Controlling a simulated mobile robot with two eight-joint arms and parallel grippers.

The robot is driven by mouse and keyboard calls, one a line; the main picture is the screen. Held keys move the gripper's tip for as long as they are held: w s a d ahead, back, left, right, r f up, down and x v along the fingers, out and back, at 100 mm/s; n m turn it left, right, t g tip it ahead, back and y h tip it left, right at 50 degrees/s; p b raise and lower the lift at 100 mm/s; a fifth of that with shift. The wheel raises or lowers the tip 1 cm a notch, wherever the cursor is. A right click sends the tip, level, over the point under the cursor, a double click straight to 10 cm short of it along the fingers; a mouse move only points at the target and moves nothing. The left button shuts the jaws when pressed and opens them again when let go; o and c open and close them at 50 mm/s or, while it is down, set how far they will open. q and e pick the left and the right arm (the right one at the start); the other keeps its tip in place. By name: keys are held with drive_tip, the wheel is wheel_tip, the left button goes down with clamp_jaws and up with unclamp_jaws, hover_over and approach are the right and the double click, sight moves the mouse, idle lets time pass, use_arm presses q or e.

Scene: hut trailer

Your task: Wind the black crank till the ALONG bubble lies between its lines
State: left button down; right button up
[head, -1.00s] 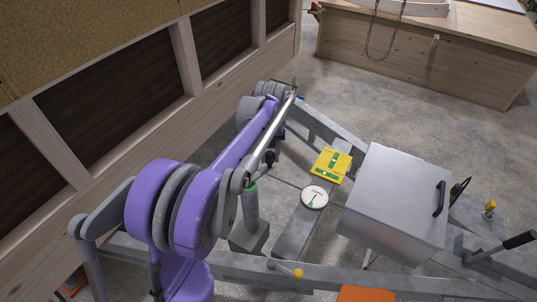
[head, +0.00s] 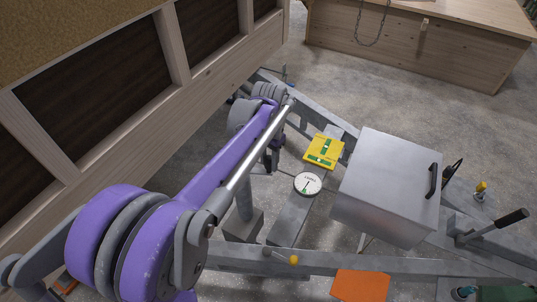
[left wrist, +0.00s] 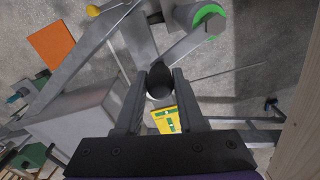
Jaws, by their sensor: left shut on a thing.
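My left gripper (head: 274,156) is left of the yellow level (head: 323,151), partly hidden by my arm in the head view. In the left wrist view its fingers (left wrist: 160,88) are shut on the round black knob of the crank (left wrist: 160,78). The yellow level lies on the grey frame with two green vials set crosswise. It also shows just beyond my fingers in the left wrist view (left wrist: 161,121). The bubbles are too small to read against their lines. My right gripper is not in view.
A white round dial (head: 308,184) sits on the frame near the level. A metal box (head: 390,185) stands right of it. A grey post (head: 244,204) is under my arm. A wooden wall (head: 150,120) runs along the left. An orange plate (head: 360,285) is in front.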

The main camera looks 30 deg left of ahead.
use_arm(q)
drive_tip(key=shift+s+d+m, duration=0.25)
drive_tip(key=shift+s+m, duration=0.25)
drive_tip(key=shift+m, duration=0.2)
drive_tip(key=shift+s+d, duration=0.1)
drive_tip(key=shift+s, duration=0.4)
drive_tip(key=c, duration=0.5)
unclamp_jaws()
drive_tip(key=shift+d, duration=0.1)
drive_tip(key=shift+r, duration=0.15)
wheel_tip(320, 180, up, 11)
drive_tip(key=shift+f, duration=0.2)
